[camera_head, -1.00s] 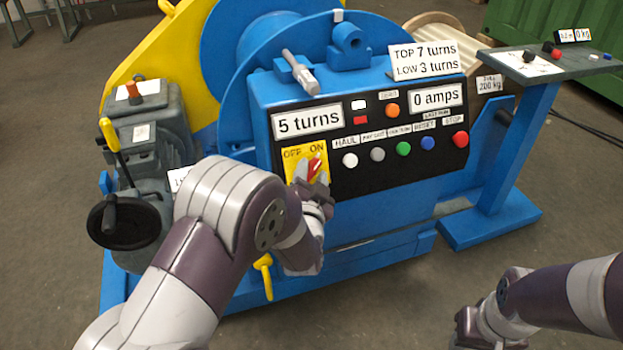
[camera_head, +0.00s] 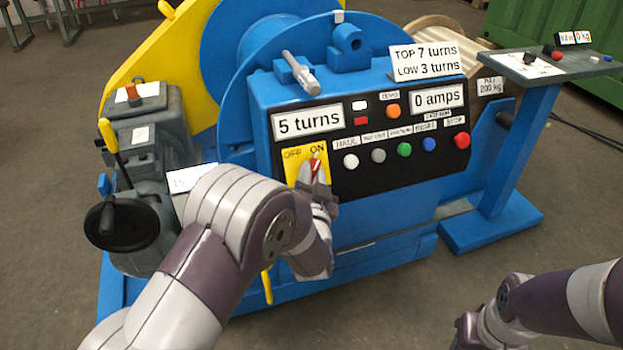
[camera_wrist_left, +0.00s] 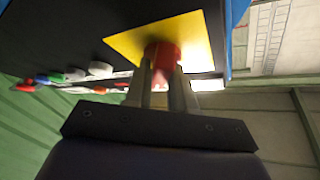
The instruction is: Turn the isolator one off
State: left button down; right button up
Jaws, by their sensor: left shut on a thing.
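The isolator is a red rotary handle (camera_head: 316,163) on a yellow plate (camera_head: 293,169) marked OFF and ON, at the left of the black panel. The handle points up toward ON. My left gripper (camera_head: 318,178) is at the handle, its fingers shut on it. In the left wrist view the red handle (camera_wrist_left: 162,56) sits between the two fingertips (camera_wrist_left: 160,78), in front of the yellow plate (camera_wrist_left: 190,35). The fingers hide part of the handle. My right gripper (camera_head: 466,330) is low at the right, cut by the frame edge, and its fingers are not clear.
A blue pedestal table (camera_head: 515,150) stands at the right.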

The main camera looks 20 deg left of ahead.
pick_arm(q)
jog(key=n+y+b, duration=0.1)
jog(key=n+y, duration=0.1)
jog(key=n, duration=0.1)
jog(key=n+y+b, duration=0.1)
jog(key=n+y, duration=0.1)
jog(key=n, duration=0.1)
jog(key=shift+d+f+g, duration=0.15)
jog(key=shift+f+g, duration=0.05)
jog(key=shift+g, duration=0.1)
jog(key=n+g+y, duration=0.1)
jog(key=n+y, duration=0.1)
jog(key=n, duration=0.1)
jog(key=n+g+y, duration=0.1)
jog(key=n, duration=0.3)
jog(key=shift+w+d+y+b, duration=0.1)
jog(key=shift+y+b, duration=0.3)
jog(key=n+g+y, duration=0.1)
jog(key=n+g, duration=0.1)
jog(key=n, duration=0.2)
jog(key=shift+r, duration=0.15)
jog(key=shift+w+n+g+y+p, duration=0.15)
jog(key=shift+n+g+y, duration=0.25)
jog(key=shift+n+g, duration=0.7)
jog(key=shift+s+n+g+y+p, duration=0.15)
jog(key=shift+n+g+y, duration=0.35)
jog(key=shift+n, duration=1)
jog(key=shift+w+r+n+g, duration=0.1)
jog(key=shift+w+n+g, duration=0.05)
jog(key=shift+n+g, duration=0.15)
